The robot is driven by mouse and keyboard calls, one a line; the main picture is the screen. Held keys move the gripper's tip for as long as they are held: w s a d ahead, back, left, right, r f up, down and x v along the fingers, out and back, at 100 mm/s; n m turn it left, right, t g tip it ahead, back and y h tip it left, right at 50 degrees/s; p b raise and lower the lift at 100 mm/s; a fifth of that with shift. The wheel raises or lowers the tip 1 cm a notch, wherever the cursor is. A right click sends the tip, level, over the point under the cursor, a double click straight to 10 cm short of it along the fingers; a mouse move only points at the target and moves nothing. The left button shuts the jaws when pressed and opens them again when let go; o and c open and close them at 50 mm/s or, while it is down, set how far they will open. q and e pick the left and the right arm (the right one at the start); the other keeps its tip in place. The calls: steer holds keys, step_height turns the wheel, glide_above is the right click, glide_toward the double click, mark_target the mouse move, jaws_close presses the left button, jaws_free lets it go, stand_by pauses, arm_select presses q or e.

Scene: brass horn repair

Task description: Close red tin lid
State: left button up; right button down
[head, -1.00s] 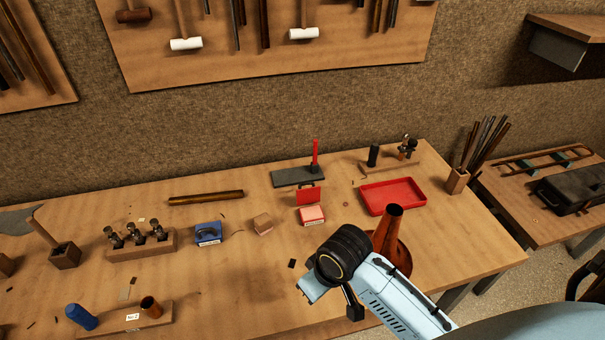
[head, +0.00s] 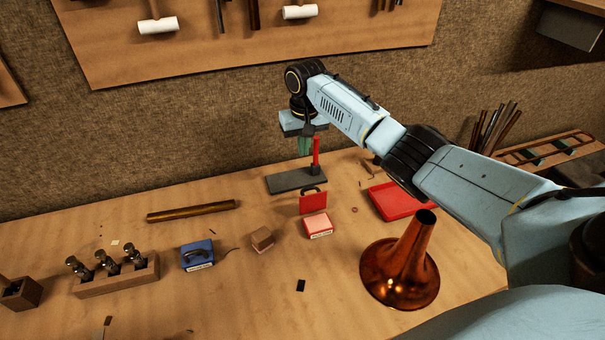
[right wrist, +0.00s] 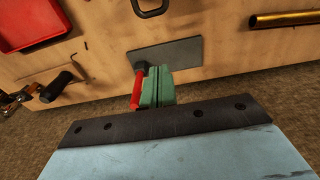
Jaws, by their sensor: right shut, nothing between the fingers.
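The red tin (head: 318,226) stands on the bench with pinkish contents or an inner face showing and a pale label on its front. Its red lid (head: 313,203) stands upright at the tin's back edge, open, with a dark handle (head: 312,189) on its far side. A dark handle, likely the lid's, also shows at the top of the right wrist view (right wrist: 152,10). My right gripper (head: 304,148), with green fingers pointing down, is shut and empty. It is above and behind the lid, over the grey plate, apart from the tin. My left gripper is out of view.
A red tray (head: 390,203) and a copper bell (head: 402,265) are to the right. A wooden block (head: 262,239) and blue tin (head: 197,254) are left.

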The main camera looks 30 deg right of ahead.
mark_target(311, 198)
steer(key=f, duration=0.3)
steer(key=f+b, duration=0.1)
steer(key=f, duration=0.2)
steer(key=f+b, duration=0.1)
steer(key=f, duration=0.2)
steer(key=shift+w+d+f, duration=0.1)
steer(key=shift+w+f, duration=0.15)
steer(key=shift+f, duration=0.15)
steer(key=shift+s+r, duration=0.15)
steer(key=shift+s+r+p, duration=0.25)
steer(key=shift+s+p, duration=0.3)
steer(key=shift+s, duration=0.05)
steer(key=shift+s+a+r+p, duration=0.15)
steer(key=shift+s+a+p, duration=0.1)
steer(key=shift+s, duration=0.3)
steer(key=shift+s+a+r+p, duration=0.1)
steer(key=shift+s+a+p, duration=0.15)
steer(key=shift+s, duration=0.3)
